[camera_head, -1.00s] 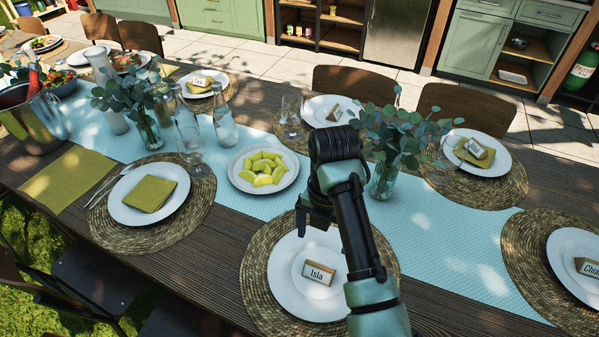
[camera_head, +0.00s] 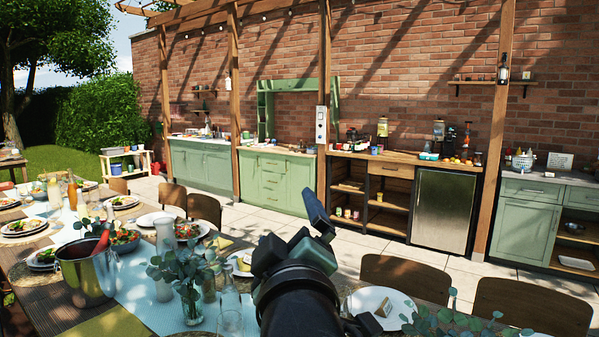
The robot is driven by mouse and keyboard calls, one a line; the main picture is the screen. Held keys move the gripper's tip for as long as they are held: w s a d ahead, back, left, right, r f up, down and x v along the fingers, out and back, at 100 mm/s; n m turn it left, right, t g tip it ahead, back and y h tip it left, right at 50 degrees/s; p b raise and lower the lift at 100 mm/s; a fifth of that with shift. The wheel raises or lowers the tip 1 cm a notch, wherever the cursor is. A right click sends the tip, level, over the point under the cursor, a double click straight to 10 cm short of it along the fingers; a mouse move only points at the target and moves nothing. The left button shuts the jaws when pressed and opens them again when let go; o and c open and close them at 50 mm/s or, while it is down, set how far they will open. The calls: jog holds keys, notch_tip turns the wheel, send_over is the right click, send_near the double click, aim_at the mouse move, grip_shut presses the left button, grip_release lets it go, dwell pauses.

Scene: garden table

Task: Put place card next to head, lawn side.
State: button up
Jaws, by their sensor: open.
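The long wooden table (camera_head: 28,268) runs from the lower foreground to the far left. A small wooden place card (camera_head: 382,309) stands on a white plate (camera_head: 402,304) at the lower right, its lettering not readable. My gripper (camera_head: 316,214) is raised in front of the camera at the middle, above the table. It is open, seen at a steep angle, and no card shows in it. Its fingers are partly hidden by my own arm. The near-side settings, including the plate with the Isla card, are out of view.
Wooden chairs (camera_head: 404,277) line the far side. Lawn (camera_head: 62,160) lies beyond the table's far left end. Paving separates the chairs from the green cabinets (camera_head: 275,181).

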jog(key=s+d+r+m+t+h, duration=0.1)
jog(key=s+r+m+t, duration=0.7)
jog(key=s+r, duration=0.9)
jog(key=m+h, duration=0.1)
jog(key=m, duration=0.2)
jog(key=shift+s+d+t, duration=0.3)
jog(key=shift+s+t, duration=0.1)
jog(key=shift+r, duration=0.15)
